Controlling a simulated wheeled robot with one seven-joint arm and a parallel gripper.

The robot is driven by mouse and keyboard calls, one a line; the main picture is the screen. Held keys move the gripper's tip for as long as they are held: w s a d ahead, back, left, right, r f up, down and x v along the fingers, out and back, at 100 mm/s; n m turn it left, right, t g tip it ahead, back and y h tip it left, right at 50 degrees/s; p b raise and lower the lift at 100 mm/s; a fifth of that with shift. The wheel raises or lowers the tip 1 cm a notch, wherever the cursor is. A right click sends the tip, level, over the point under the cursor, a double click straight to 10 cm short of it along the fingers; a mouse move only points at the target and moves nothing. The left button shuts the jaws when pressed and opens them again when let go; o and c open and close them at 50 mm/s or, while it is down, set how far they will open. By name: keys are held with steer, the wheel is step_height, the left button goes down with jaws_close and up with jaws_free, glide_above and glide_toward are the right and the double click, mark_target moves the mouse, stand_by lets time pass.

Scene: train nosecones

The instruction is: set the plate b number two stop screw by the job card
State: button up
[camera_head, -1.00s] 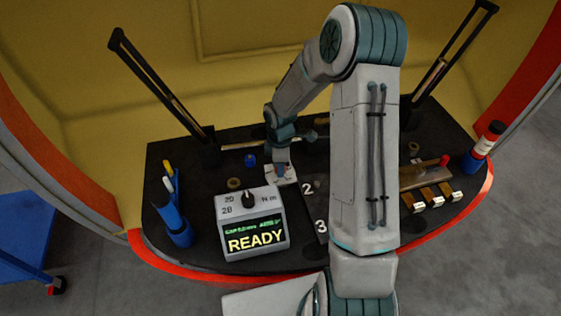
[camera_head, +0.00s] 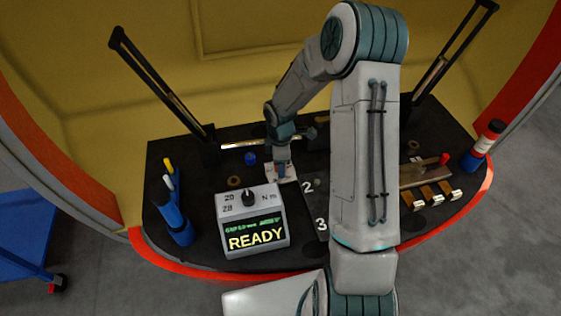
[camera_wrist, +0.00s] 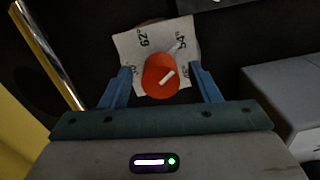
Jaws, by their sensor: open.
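An orange-red round knob (camera_wrist: 157,84) with a white pointer mark sits on a pale dial plate (camera_wrist: 126,44) marked with numbers, 62 and 54 among them. My gripper (camera_wrist: 161,69) is open, with one blue finger on each side of the knob and gaps between. In the head view my gripper (camera_head: 281,164) is low over the pale dial plate (camera_head: 286,180), and the knob is mostly hidden there. A dark plate (camera_head: 312,206) with numbers 2 and 3 lies just right, partly behind my arm. I cannot make out plate b's screw or a job card.
A grey box (camera_head: 250,222) with a dial and a READY display stands in front of the gripper. Blue holders (camera_head: 176,218) with pens are at left. Two dark posts (camera_head: 165,90) rise behind.

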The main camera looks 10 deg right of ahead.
step_height(320, 180, up, 14)
steer(key=p, duration=0.1)
stand_by(0.4)
steer(key=shift+f, duration=0.1)
steer(key=s+r+m+t+p, duration=0.1)
steer(key=s+r+m+p, duration=0.1)
steer(key=s+r+m, duration=0.6)
steer(key=s+r+m+t+p, duration=0.1)
steer(key=s+r+m+p, duration=0.2)
steer(key=s+r+m, duration=0.5)
steer(key=s, duration=0.6)
steer(key=shift+s+r+t, duration=0.3)
steer(key=shift+t, duration=0.1)
